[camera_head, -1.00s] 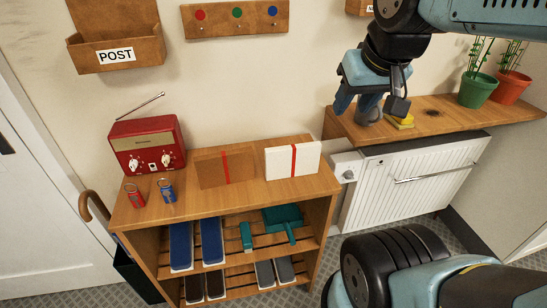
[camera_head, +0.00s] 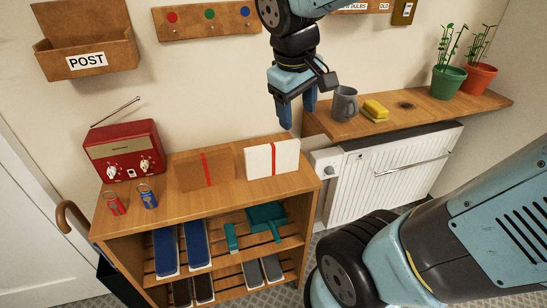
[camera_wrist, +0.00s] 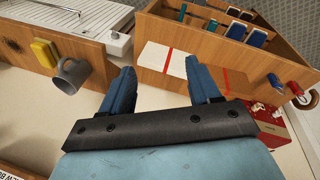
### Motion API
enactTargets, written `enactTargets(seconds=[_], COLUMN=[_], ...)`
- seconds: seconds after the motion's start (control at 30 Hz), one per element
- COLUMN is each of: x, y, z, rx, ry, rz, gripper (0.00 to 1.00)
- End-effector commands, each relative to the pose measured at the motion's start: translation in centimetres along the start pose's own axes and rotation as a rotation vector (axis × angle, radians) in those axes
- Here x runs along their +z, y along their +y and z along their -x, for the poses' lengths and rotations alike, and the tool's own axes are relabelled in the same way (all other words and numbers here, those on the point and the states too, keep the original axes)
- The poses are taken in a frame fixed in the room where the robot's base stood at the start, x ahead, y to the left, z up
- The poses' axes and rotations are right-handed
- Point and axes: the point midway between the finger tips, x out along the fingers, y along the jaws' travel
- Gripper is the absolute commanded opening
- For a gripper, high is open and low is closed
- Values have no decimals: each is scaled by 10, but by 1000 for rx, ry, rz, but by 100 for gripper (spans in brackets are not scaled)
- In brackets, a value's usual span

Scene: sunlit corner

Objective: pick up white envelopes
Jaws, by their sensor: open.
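A bundle of white envelopes (camera_head: 272,160) with a red band stands on the right part of the wooden shelf unit's top, close to the wall. A brown bundle (camera_head: 206,170) with a red band is just left of it. My gripper (camera_head: 297,124) is open and empty, above and to the right of the white envelopes, with its blue fingers pointing down. In the wrist view the white envelopes (camera_wrist: 167,59) lie beyond the open fingers (camera_wrist: 163,88), partly hidden behind the right-hand finger.
A red radio (camera_head: 124,152) and red and blue key tags (camera_head: 147,195) are on the left of the top. A grey mug (camera_head: 344,104) and yellow sponge (camera_head: 375,110) sit on the shelf to the right, above a white radiator (camera_head: 390,170). The POST holder (camera_head: 87,62) hangs on the wall.

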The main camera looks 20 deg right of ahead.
Motion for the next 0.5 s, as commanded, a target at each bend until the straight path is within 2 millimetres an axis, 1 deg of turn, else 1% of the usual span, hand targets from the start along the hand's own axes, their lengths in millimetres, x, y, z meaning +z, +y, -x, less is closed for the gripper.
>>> enactTargets(seconds=[0.03, 0.37, 0.5], x=[-7, -49, -70], y=[-3, -19, -30], z=[-7, -44, -60], rx=[13, 132, 193], ry=[-46, -323, -434], rz=[63, 472, 646], gripper=[62, 62, 62])
